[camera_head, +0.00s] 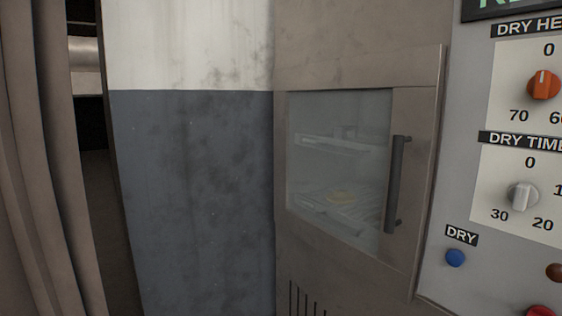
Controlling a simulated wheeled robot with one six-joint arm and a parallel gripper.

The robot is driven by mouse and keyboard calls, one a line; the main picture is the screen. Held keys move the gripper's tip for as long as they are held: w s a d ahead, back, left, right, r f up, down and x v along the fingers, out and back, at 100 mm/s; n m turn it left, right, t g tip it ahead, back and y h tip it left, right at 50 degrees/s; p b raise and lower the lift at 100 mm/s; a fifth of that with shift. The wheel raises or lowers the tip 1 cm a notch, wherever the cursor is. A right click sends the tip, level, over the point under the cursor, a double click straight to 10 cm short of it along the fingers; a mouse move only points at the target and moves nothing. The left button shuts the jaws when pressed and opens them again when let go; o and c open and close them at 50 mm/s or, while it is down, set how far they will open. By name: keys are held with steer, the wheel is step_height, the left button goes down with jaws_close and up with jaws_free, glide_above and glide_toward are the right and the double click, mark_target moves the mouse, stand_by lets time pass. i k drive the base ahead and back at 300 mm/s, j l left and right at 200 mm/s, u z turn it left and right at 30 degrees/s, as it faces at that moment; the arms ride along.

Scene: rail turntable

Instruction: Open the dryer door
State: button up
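The dryer door (412,190) is a brown-grey metal panel with a glass window (338,150), right of the middle of the view. It appears shut, lying close beside the control panel; I cannot tell whether a thin gap runs along its right edge. A dark vertical bar handle (397,185) is fixed near its right side. My gripper is not in view, and nothing touches the handle.
A grey control panel (465,190) on the right carries an orange knob (543,85), a grey knob (522,196) and a blue button (455,258) under a DRY label. A white and blue-grey wall (190,180) stands left of the dryer. A brown curtain (40,170) hangs far left.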

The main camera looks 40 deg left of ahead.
mark_target(416, 76)
steer(key=u, duration=1.25)
